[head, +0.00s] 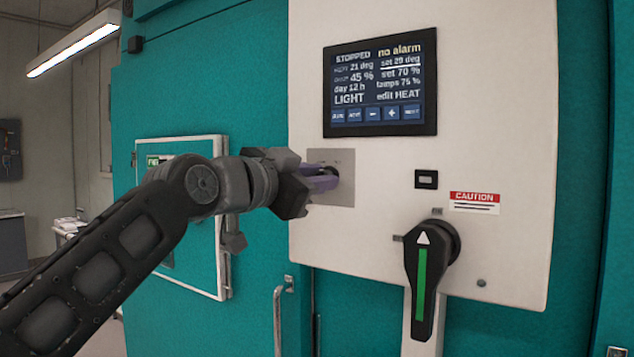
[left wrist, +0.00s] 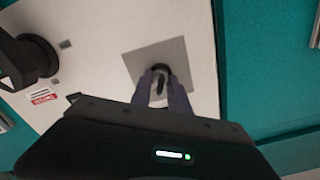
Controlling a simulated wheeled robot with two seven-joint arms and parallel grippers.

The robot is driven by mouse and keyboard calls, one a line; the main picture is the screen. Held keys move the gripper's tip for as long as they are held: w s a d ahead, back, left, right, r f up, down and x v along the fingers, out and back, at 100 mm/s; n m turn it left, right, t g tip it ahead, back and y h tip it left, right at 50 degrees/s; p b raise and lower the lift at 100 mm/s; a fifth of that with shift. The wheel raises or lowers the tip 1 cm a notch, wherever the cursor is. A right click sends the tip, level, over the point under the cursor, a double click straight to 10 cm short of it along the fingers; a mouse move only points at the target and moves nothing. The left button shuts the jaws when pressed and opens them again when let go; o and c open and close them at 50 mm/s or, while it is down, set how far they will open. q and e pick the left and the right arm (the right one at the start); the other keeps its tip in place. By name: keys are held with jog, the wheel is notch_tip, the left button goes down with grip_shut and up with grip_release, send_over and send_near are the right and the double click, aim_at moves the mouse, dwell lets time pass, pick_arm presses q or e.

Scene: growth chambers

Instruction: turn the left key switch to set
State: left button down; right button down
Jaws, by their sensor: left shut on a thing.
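The left key switch (head: 330,172) sits on a square grey plate (head: 343,194) on the white control panel, below the screen. My left gripper (head: 322,180) reaches it from the left, its purple fingers at the switch. In the left wrist view the fingers (left wrist: 163,92) are shut on the dark key (left wrist: 160,84), one on each side. The plate also shows there (left wrist: 176,56). In the head view the fingers hide part of the switch, and the plate's markings are too small to read. My right gripper is not in view.
The panel screen (head: 380,88) reads STOPPED and no alarm. A black rotary handle with a green stripe (head: 421,285) juts out at the lower right, beside a CAUTION label (head: 474,202). A white-framed teal door (head: 190,260) stands left, behind my left arm.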

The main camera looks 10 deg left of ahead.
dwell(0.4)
pick_arm(q)
jog(key=c, duration=1.6)
grip_release()
jog(key=shift+b+v, duration=1.45)
jog(key=shift+v, duration=2.45)
jog(key=shift+d, duration=0.1)
